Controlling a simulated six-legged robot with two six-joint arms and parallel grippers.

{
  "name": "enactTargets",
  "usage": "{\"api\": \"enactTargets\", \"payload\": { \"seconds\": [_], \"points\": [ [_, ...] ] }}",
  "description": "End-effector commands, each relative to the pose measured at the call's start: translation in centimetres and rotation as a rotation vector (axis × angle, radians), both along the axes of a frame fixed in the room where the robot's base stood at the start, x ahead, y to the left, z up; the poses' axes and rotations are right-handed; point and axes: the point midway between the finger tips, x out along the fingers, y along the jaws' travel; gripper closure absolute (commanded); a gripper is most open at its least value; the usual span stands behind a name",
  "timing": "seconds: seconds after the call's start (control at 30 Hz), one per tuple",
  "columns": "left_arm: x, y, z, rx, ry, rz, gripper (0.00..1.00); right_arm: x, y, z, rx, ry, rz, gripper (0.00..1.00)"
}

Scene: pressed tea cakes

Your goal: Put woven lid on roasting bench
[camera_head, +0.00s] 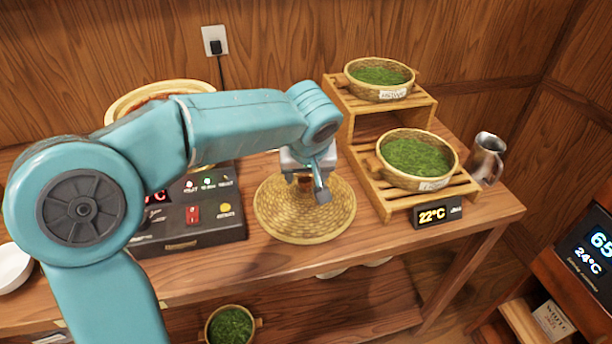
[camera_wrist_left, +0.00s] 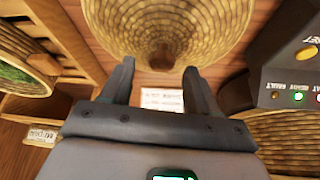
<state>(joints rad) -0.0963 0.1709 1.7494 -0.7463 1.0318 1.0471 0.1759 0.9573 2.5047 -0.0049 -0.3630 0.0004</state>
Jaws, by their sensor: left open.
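The woven lid (camera_head: 290,222) is a round, tan coiled disc lying on the wooden bench (camera_head: 262,262), right of the black control box. It fills the top of the left wrist view (camera_wrist_left: 205,22). My left gripper (camera_head: 312,192) is over the lid's middle, pointing down, with its jaws apart. In the left wrist view its two dark fingers (camera_wrist_left: 160,72) stand apart, near a small brown knob (camera_wrist_left: 162,54) on the lid. I cannot tell whether they touch it. The gripper hides part of the lid's centre in the head view. My right gripper is not in view.
A slatted wooden rack (camera_head: 398,202) right of the lid holds two baskets of green leaves (camera_head: 420,157). A metal pitcher (camera_head: 487,158) stands beside it. The control box (camera_head: 195,228) is left of the lid. A shelf below holds another leaf basket (camera_head: 229,328).

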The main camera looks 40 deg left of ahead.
Motion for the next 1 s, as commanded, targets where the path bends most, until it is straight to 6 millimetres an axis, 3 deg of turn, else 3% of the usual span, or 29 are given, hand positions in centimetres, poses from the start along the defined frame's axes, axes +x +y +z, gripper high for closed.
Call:
{"api": "enactTargets", "payload": {
  "seconds": [0.03,0.2,0.4,1.0],
  "points": [
    [-0.3,-0.4,1.5,-0.001,-0.006,-0.002,0.40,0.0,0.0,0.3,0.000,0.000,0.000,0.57],
    [-1.6,-1.4,5.1,-0.001,-0.006,-0.003,0.40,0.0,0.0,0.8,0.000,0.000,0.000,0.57],
    [-2.6,-2.2,7.6,-0.002,-0.002,-0.001,0.40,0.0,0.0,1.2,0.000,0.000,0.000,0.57],
    [-2.9,-2.3,8.2,-0.001,-0.001,0.000,0.40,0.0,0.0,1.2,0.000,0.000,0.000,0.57]
  ]
}}
